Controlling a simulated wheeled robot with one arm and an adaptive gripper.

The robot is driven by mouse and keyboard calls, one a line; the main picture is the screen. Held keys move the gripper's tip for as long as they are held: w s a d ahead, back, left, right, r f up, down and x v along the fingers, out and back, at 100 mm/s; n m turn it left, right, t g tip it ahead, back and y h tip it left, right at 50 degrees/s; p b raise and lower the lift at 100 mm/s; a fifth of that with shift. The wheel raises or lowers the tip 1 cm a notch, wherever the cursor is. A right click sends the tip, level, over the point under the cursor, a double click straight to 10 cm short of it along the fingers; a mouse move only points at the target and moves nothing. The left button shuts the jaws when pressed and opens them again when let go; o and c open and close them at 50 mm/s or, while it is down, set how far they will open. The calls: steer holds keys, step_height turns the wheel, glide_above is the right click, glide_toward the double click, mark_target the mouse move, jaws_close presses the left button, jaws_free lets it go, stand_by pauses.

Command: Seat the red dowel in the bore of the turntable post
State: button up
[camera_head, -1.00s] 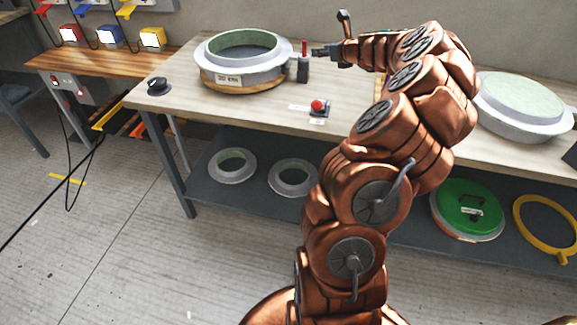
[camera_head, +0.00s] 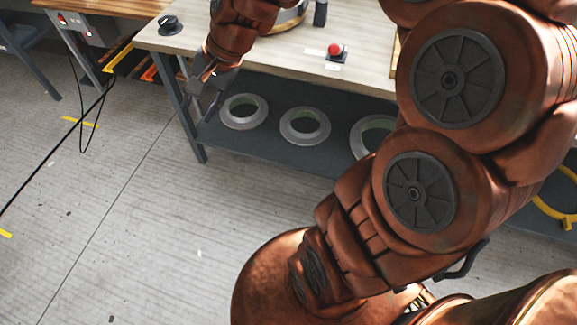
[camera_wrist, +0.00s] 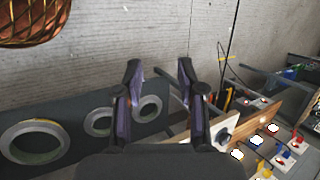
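My gripper (camera_head: 203,102) hangs off the bench's front edge near the left leg, fingers pointing down. In the wrist view my gripper (camera_wrist: 160,75) is open, with its two fingers apart and nothing between them. The dark upright block (camera_head: 320,13) stands on the bench at the top edge of the head view, its upper part cut off. The red dowel is not visible in either current view. The round mould (camera_head: 288,18), on the bench beside the block, is mostly hidden by my arm and the frame edge. I cannot make out the turntable post or its bore.
A red push button (camera_head: 335,49) and a black knob (camera_head: 170,24) sit on the bench (camera_head: 370,55). Several ring moulds lie on the lower shelf (camera_head: 270,145). A side bench with coloured boxes (camera_wrist: 257,139) shows in the wrist view. The floor in front is clear.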

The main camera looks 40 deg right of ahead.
steer(key=s+d+f+n+g+h, duration=0.2)
steer(key=s+n, duration=0.3)
steer(key=s, duration=0.6)
steer(key=s+d+f+n+g+h, duration=0.1)
steer(key=s+f+n+g+h, duration=0.1)
steer(key=s, duration=1)
step_height(320, 180, down, 2)
steer(key=n+h, duration=0.1)
steer(key=n, duration=0.2)
steer(key=shift+s+d+g, duration=0.2)
steer(key=shift+d+g, duration=0.15)
steer(key=shift+g, duration=0.05)
step_height(320, 180, up, 11)
steer(key=p, duration=1)
steer(key=shift+f, duration=0.15)
steer(key=shift+w, duration=0.1)
